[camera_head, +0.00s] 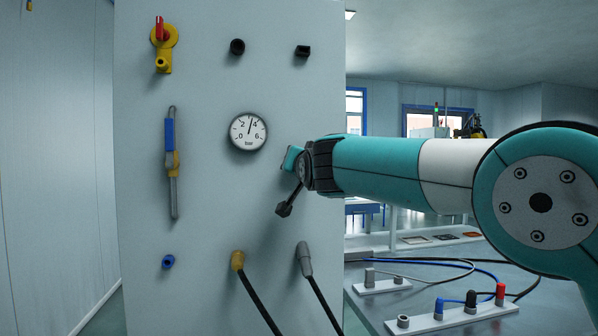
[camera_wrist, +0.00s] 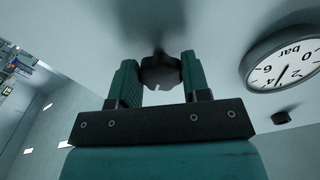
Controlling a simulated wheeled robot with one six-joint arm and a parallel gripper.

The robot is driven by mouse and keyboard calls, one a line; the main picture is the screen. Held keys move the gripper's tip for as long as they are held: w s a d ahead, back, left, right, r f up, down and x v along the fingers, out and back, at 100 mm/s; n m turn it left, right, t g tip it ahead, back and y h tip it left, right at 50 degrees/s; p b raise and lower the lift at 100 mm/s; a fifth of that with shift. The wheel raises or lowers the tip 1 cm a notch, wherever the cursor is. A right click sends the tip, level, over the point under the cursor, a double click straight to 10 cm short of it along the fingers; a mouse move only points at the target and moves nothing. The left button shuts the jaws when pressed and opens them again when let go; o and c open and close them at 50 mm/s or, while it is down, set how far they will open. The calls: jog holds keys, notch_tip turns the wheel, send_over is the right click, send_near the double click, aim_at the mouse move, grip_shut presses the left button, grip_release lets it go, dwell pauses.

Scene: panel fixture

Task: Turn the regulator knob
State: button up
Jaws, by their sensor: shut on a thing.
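The regulator knob (camera_wrist: 161,72) is dark and lobed with a white mark, and it stands out from the panel in the wrist view. My gripper (camera_wrist: 160,78) is shut on it, one teal finger on each side. In the head view my gripper (camera_head: 290,160) is at the panel, right of and below the gauge, and it hides the knob. The round white pressure gauge (camera_head: 248,131) is marked in bar, and its needle points between 2 and 4. The gauge also shows at the right of the wrist view (camera_wrist: 285,65).
The grey panel (camera_head: 210,210) also carries a red-handled yellow valve (camera_head: 163,45), a blue-sleeved part (camera_head: 170,135), two black fittings at the top, a blue port (camera_head: 168,261) and two hose plugs below. A bench (camera_head: 400,310) with hoses and coloured connectors stands at right.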

jog(key=shift+a+f+m+b, duration=0.1)
jog(key=shift+f+m+b, duration=0.25)
jog(key=shift+m, duration=0.65)
jog(key=o, duration=0.9)
jog(key=shift+r, duration=0.25)
jog(key=shift+s, duration=0.15)
jog(key=b+v, duration=0.5)
jog(key=v, duration=1.2)
jog(key=shift+s+r, duration=0.1)
